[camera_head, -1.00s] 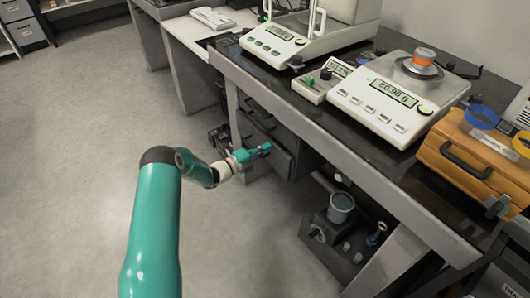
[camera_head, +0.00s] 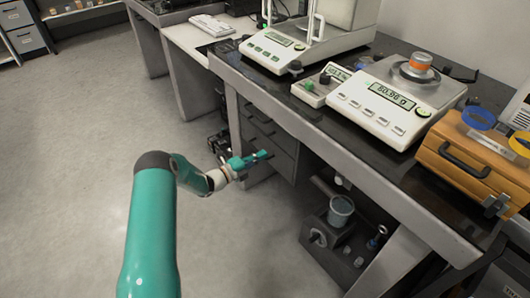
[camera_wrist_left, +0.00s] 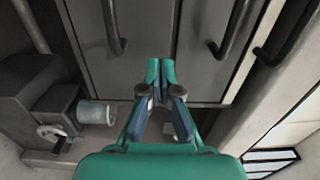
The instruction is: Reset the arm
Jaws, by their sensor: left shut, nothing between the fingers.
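My left arm (camera_head: 153,225) comes up from the bottom of the head view and bends right at its elbow. My left gripper (camera_head: 262,155) is shut and empty, held in front of the weighing table's drawers (camera_head: 270,135), below the tabletop edge. In the left wrist view the gripper (camera_wrist_left: 160,68) shows with its teal fingertips together and nothing between them. Behind it are grey drawer fronts with dark handles (camera_wrist_left: 228,30). My right gripper is in neither view.
The dark weighing table (camera_head: 340,135) holds a balance (camera_head: 380,105) with an orange-banded item (camera_head: 420,62) on its pan, and an orange case (camera_head: 465,165). A grey container (camera_head: 340,208) sits on equipment underneath. Open floor (camera_head: 75,140) lies left.

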